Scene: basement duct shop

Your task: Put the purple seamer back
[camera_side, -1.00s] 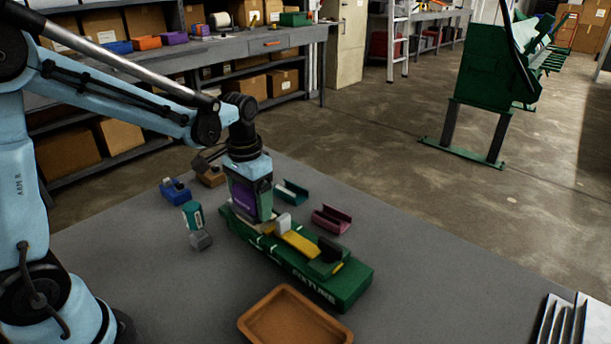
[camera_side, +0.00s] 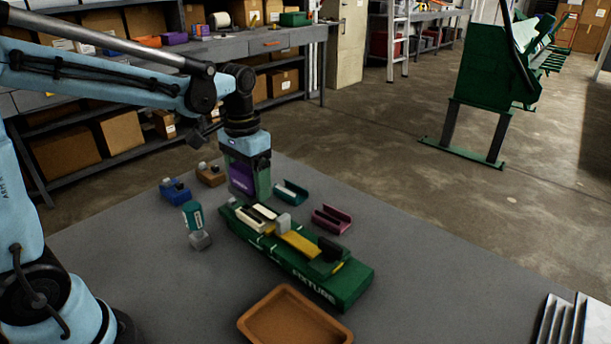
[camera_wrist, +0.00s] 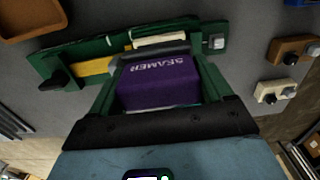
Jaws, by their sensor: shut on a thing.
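The purple seamer (camera_side: 241,180) is between the jaws of my gripper (camera_side: 250,190), held off the table, above and behind the far left end of the green fixture (camera_side: 335,283). In the wrist view the seamer (camera_wrist: 158,84), with its white "SEAMER" lettering, sits between the two green fingers, which are shut on it. The fixture, carrying pale strips and a yellow strip, also shows beyond the seamer there (camera_wrist: 60,62). A teal open cradle (camera_side: 291,192) and a magenta open cradle (camera_side: 331,219) lie right of my gripper; both look empty.
Blue (camera_side: 175,190) and brown (camera_side: 210,174) holders with small parts stand at left. A teal-and-grey tool (camera_side: 194,222) stands near the fixture's left side. An orange tray (camera_side: 250,325) lies in front. Sheet metal pieces (camera_side: 565,325) lie at right; the table between is clear.

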